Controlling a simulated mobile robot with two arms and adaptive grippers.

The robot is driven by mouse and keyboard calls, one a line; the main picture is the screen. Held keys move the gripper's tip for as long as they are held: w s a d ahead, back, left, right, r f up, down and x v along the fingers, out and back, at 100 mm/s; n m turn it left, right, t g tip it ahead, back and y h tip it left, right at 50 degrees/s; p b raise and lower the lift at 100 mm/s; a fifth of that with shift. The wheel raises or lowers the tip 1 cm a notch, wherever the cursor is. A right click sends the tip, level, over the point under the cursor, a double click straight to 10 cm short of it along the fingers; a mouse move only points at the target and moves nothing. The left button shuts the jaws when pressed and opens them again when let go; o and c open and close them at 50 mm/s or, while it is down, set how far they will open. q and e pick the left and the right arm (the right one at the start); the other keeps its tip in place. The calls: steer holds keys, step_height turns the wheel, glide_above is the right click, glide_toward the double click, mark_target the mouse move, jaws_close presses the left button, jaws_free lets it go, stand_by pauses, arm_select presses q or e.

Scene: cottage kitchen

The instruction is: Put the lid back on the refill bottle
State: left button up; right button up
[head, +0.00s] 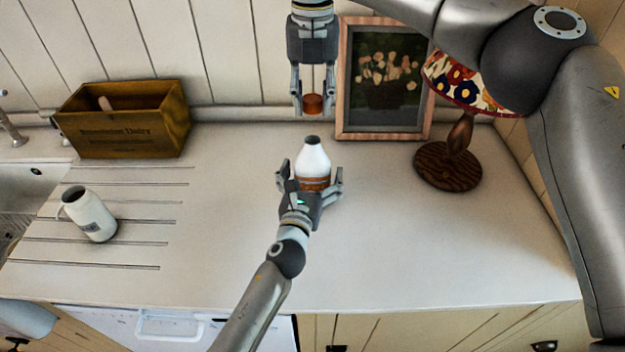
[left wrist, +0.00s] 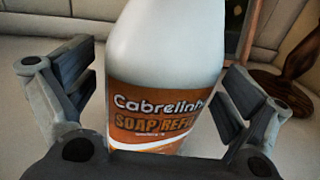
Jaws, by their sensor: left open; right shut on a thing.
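The refill bottle (head: 313,163) stands upright on the counter, white with an orange label and a dark open neck. Its label also shows in the left wrist view (left wrist: 160,112). My left gripper (head: 311,178) is open, with its fingers on either side of the bottle's lower body. In the left wrist view the fingers look apart from the bottle. My right gripper (head: 312,100) points down above the bottle and is shut on the orange-brown lid (head: 313,104). The lid is held a little above the bottle's neck, with a gap between them.
A framed flower picture (head: 385,80) leans on the back wall, close to my right gripper. A lamp (head: 450,164) with a floral shade stands at right. A wooden box (head: 125,120) and a white jug (head: 90,214) are at left. The counter's front right is clear.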

arm_select(q)
steer(key=shift+c, duration=0.5)
steer(key=c, duration=1.4)
steer(key=shift+c, duration=0.3)
arm_select(e)
steer(key=shift+f, duration=2.5)
steer(key=shift+f, duration=0.9)
steer(key=shift+f, duration=0.6)
